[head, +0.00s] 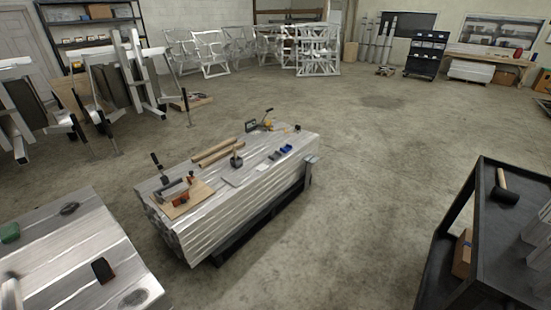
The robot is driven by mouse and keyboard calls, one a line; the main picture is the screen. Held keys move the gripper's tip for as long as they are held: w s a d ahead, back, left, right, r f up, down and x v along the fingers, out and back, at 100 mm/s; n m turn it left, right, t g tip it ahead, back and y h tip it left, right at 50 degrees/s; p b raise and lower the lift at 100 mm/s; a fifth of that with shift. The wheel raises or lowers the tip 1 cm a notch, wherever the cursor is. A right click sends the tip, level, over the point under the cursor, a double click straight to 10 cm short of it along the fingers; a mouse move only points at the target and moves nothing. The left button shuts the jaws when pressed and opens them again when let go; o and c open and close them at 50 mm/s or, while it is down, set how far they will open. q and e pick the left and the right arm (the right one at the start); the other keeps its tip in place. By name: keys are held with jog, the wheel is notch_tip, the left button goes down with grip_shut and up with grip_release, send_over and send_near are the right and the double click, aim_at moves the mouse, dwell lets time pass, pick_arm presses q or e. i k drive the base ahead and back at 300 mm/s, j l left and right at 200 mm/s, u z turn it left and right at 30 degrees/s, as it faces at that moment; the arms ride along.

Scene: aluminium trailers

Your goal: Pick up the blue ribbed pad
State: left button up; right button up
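A small blue object (286,149) lies near the far right end of a long stack of aluminium extrusions (245,185) in the middle of the floor. It is the only clearly blue item on the stack and may be the blue ribbed pad, but it is too small to make out ribs. A small dark block (274,155) lies just left of it, and a whitish piece (262,168) lies nearer. Neither of my grippers shows in the head view.
A wooden board with a clamp (187,198), wooden strips (215,152) and a mallet (236,160) share the stack. A metal-topped table (75,250) stands front left. A dark cart (515,235) with a mallet stands right. Open concrete floor lies between.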

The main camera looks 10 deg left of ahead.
aim_at(288, 147)
jog(key=i, duration=0.8)
jog(key=i+u, duration=0.15)
jog(key=i, duration=0.7)
jog(key=i+l, duration=0.15)
jog(key=i, duration=0.65)
jog(key=i+l+u, duration=0.1)
jog(key=i, duration=0.7)
